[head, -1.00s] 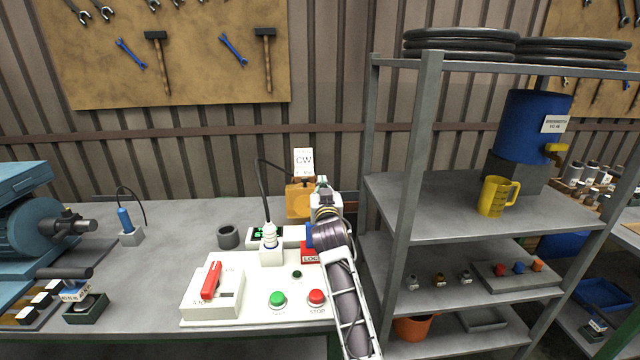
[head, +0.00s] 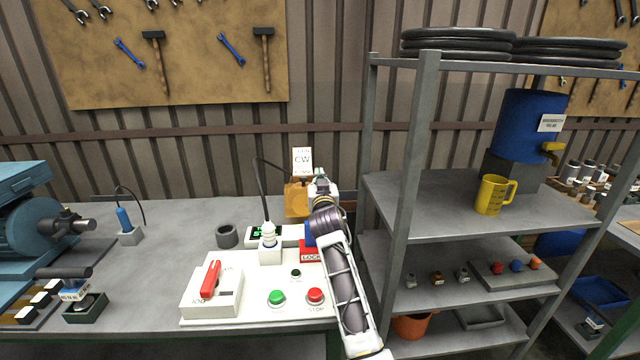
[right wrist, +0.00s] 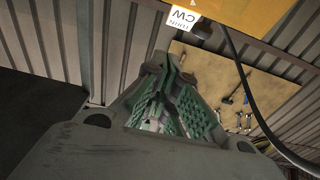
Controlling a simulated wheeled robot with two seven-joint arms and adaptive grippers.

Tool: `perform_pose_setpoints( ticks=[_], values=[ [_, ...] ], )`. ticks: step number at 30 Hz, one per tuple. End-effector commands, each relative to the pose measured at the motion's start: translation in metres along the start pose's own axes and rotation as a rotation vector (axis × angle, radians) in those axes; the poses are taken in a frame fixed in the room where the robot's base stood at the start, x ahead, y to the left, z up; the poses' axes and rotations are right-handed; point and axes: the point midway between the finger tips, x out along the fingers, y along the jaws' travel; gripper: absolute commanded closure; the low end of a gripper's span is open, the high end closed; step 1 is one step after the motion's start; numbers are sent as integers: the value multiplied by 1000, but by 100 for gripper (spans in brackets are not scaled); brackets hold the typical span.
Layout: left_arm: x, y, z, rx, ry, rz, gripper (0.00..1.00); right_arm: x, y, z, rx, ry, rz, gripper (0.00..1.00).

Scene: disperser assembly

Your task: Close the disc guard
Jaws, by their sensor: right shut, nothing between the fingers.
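A yellow-orange housing (head: 297,199), which looks like the disc guard, stands at the back of the bench under a white "CW" sign (head: 302,161). I cannot tell how far it is open, as my right arm covers its right side. My right gripper (head: 320,180) is shut and empty, close beside the housing's right edge. In the right wrist view, the shut green-padded fingers (right wrist: 178,100) are below the yellow surface (right wrist: 245,20), with a gap in the picture between them. My left gripper is not in view.
A white control panel (head: 240,312) with a red lever, green and red buttons and a plugged cable lies in front. A red "LOCK" block (head: 311,251) is beside my right forearm. A metal shelf (head: 420,150) stands close on the right. A dark cup (head: 228,236) sits left.

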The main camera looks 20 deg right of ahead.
Motion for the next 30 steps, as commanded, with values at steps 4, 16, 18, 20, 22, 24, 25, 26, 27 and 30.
perform_pose_setpoints(
  ticks=[4, 16, 18, 20, 22, 24, 25, 26, 27, 30],
  values=[
    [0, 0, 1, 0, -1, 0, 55, 14, 0, 0, 0, 0, 1, 100],
    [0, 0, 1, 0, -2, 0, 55, 45, 0, 0, 0, 0, 0, 100],
    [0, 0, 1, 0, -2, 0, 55, 49, 0, 0, 0, 0, 0, 100],
    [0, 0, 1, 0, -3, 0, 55, 52, 0, 0, 0, -1, 0, 100],
    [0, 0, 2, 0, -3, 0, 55, 56, 0, -1, 0, 0, 0, 100],
    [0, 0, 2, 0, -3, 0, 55, 59, 0, 0, 0, -1, 0, 100],
    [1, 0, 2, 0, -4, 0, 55, 58, 0, 4, 0, -3, 0, 100],
    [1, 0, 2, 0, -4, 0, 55, 57, 0, 7, 1, -3, 0, 100],
    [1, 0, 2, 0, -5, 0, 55, 56, 0, 9, 0, -2, 0, 100],
    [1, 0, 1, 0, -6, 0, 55, 53, 0, 18, 0, -2, 0, 100]
  ],
)
